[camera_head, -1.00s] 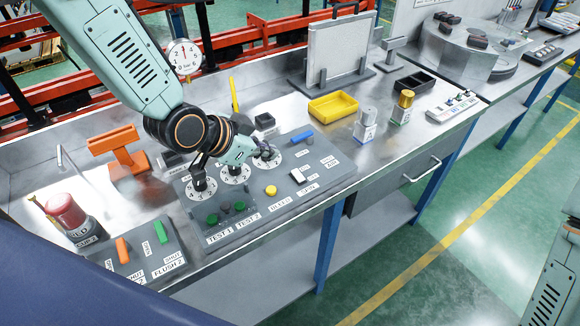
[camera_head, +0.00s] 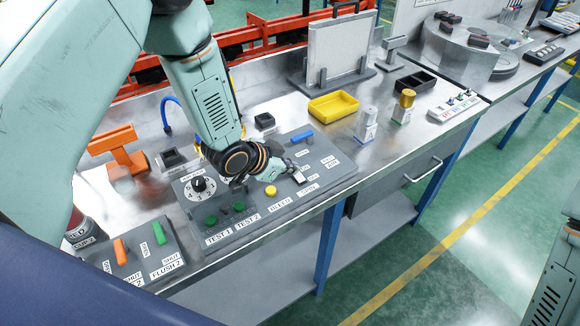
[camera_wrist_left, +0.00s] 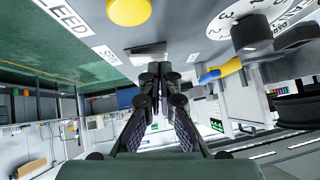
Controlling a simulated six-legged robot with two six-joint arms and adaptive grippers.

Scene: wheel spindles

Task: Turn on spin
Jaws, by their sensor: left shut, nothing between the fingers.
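The spin switch (camera_head: 299,179) is a small white and dark rocker on the grey control panel (camera_head: 334,172), above its SPIN label (camera_head: 308,189). My right gripper is not in view.
A yellow button (camera_head: 270,191) and green buttons (camera_head: 211,220) sit on the panel to the left. A blue lever (camera_head: 302,137) is behind the switch. A dial (camera_head: 199,187) stands at the panel's left. A yellow tray (camera_head: 333,106) is farther back right.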

